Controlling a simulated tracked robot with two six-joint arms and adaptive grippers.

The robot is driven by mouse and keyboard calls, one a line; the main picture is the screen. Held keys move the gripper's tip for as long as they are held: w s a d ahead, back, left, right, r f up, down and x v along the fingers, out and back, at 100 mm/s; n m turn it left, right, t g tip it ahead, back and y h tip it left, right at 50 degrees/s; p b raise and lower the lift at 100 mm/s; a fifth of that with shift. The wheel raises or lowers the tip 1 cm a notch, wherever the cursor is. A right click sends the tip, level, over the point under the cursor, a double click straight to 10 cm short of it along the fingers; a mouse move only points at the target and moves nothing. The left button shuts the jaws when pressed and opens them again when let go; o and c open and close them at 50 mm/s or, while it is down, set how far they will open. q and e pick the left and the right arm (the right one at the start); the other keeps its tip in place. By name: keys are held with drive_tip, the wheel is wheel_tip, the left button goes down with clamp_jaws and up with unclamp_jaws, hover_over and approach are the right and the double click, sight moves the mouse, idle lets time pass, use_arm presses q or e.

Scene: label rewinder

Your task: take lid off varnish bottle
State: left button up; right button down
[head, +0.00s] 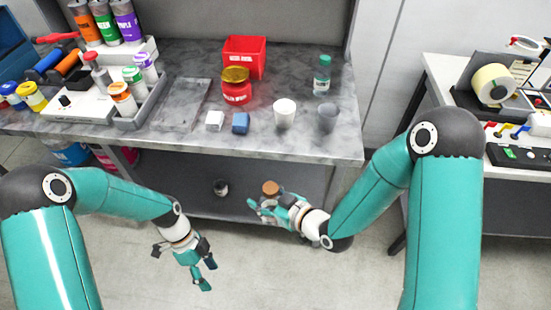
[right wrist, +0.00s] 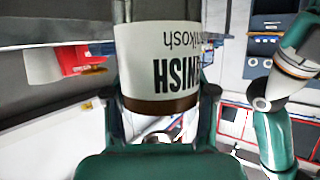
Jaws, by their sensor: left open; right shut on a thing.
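The varnish bottle shows large in the right wrist view (right wrist: 165,55), with a white label printed in dark letters that end in "NISH" and a brown band along one edge. My right gripper (head: 272,206) is shut on it, in front of the bench and below its top. In the head view the brown top (head: 270,188) shows just above the fingers; most of the bottle is hidden by them. My left gripper (head: 203,272) is open and empty, lower and to the left, apart from the bottle, with its fingers pointing down and to the right.
The marble-topped bench (head: 190,140) holds a red bin (head: 244,54), a red jar with a yellow lid (head: 236,92), white and grey cups, two small blocks and a green-capped bottle (head: 322,74). A small jar (head: 220,187) stands on the lower shelf. A machine table (head: 430,130) is at right.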

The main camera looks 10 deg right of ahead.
use_arm(q)
drive_tip(key=w+d+r+m+y, duration=0.2)
drive_tip(key=w+r+m, duration=0.4)
drive_tip(key=w, duration=0.1)
wheel_tip(320, 180, up, 23)
drive_tip(key=m+t, duration=0.5)
drive_tip(key=m, duration=0.4)
hover_over(275, 185)
drive_tip(key=shift+w+a+y, duration=0.15)
drive_tip(key=shift+y, duration=0.25)
drive_tip(key=shift+f, duration=0.45)
wheel_tip(275, 185, down, 7)
drive_tip(key=shift+r, duration=0.1)
drive_tip(key=shift+o, duration=0.4)
